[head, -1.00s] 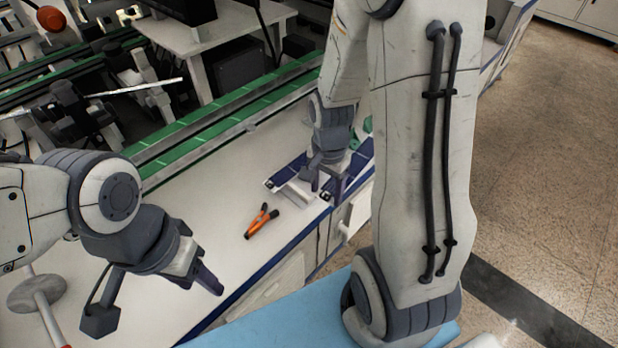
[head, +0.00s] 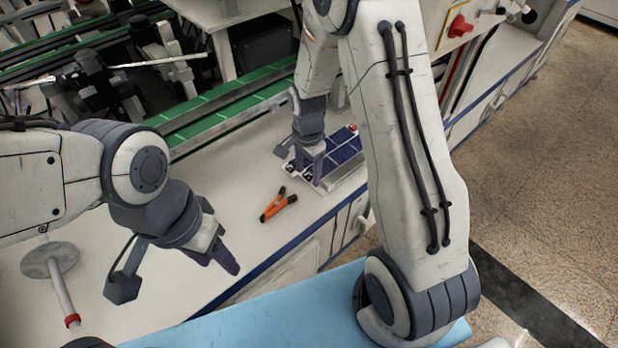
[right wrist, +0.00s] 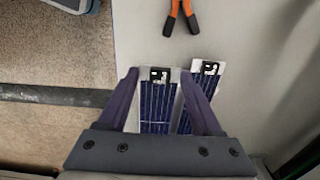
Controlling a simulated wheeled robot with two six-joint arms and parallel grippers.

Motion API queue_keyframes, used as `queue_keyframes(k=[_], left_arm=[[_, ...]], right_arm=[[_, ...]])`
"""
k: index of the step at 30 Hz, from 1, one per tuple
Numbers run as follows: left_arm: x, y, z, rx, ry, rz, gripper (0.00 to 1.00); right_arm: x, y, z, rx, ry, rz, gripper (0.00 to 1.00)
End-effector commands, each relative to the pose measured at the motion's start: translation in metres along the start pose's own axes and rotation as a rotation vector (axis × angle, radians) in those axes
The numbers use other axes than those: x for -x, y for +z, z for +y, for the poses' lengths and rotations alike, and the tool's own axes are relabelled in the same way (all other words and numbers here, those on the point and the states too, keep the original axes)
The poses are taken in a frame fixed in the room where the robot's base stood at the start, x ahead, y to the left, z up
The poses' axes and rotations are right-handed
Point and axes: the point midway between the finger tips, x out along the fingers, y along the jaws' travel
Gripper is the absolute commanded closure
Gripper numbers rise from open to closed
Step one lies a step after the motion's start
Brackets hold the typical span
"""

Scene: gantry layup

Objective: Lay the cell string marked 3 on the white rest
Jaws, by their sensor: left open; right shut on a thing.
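My right gripper (head: 312,160) is low over the bench at the cell strings. In the right wrist view its fingers (right wrist: 165,105) straddle a dark blue cell string (right wrist: 157,118) with a white and black end, and hold it. A second string (right wrist: 208,84) lies close beside it on the right. In the head view dark blue strings (head: 343,148) show right of the gripper, beside a pale strip (head: 346,181) that may be the white rest. I cannot read any number marks. My left gripper (head: 222,258) is open and empty, above the bench's front left.
Orange-handled pliers (head: 279,205) lie on the white bench (head: 250,165), left of the strings; they also show in the right wrist view (right wrist: 181,16). A green conveyor (head: 215,106) runs behind. A blue surface (head: 270,312) lies in front.

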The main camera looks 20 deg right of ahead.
Motion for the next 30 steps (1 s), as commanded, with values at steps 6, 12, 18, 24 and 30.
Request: queue_keyframes(k=[6, 12, 18, 24, 30], left_arm=[[-0.008, 0.0, -0.001, 0.0, 0.0, 0.0, 0.5], [-0.007, 0.0, -0.001, 0.0, 0.0, 0.0, 0.5], [-0.01, 0.001, -0.001, 0.0, 0.0, 0.0, 0.5], [-0.011, 0.001, -0.001, 0.0, 0.0, 0.0, 0.5], [-0.011, 0.001, -0.001, 0.0, 0.0, 0.0, 0.5]], right_arm=[[-0.03, -0.001, 0.002, -0.001, 0.002, -0.001, 0.89], [-0.029, -0.001, 0.002, -0.001, 0.001, 0.0, 0.89], [-0.035, -0.001, 0.002, -0.001, 0.001, 0.0, 0.89], [-0.038, -0.001, 0.002, -0.001, 0.001, 0.0, 0.18], [-0.038, -0.001, 0.002, -0.001, 0.001, 0.0, 0.04]])
